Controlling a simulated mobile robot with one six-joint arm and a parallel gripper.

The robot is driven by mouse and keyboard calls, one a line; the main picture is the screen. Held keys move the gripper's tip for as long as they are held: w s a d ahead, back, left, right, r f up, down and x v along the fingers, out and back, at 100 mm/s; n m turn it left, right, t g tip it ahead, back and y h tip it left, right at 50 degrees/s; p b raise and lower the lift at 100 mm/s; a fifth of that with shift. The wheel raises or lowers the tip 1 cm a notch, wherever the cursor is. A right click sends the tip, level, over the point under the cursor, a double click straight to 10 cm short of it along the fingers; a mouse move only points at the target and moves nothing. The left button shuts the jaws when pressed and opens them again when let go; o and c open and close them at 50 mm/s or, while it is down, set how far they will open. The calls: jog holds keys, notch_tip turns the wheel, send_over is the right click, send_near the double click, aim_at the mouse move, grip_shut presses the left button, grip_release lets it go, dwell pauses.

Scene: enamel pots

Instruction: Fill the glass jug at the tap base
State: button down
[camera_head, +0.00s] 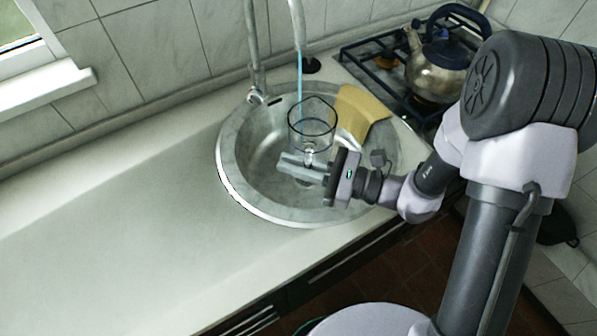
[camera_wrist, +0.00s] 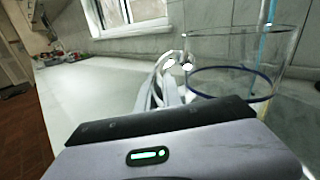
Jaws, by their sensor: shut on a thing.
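The clear glass jug (camera_head: 312,125) is over the round steel sink (camera_head: 238,165), under the tap (camera_head: 298,30). A thin blue stream of water (camera_head: 300,78) runs from the tap into the jug. My gripper (camera_head: 304,163) is shut on the jug's near side, where its handle seems to be. The jug looks about upright. In the wrist view the jug (camera_wrist: 240,60) fills the upper right, with a dark blue ring low on it and the stream (camera_wrist: 262,50) at its right. The fingertips partly hide the grip, and I cannot tell the water level.
A yellow cloth (camera_head: 358,112) hangs over the sink's right rim. A steel kettle (camera_head: 438,68) stands on the gas hob (camera_head: 385,75) at the back right. The counter (camera_head: 110,220) left of the sink is clear. A window (camera_wrist: 125,12) is behind it.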

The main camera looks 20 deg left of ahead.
jog(key=w+a, duration=0.5)
jog(key=w, duration=0.3)
jog(key=shift+w+a, duration=0.25)
dwell(7.0)
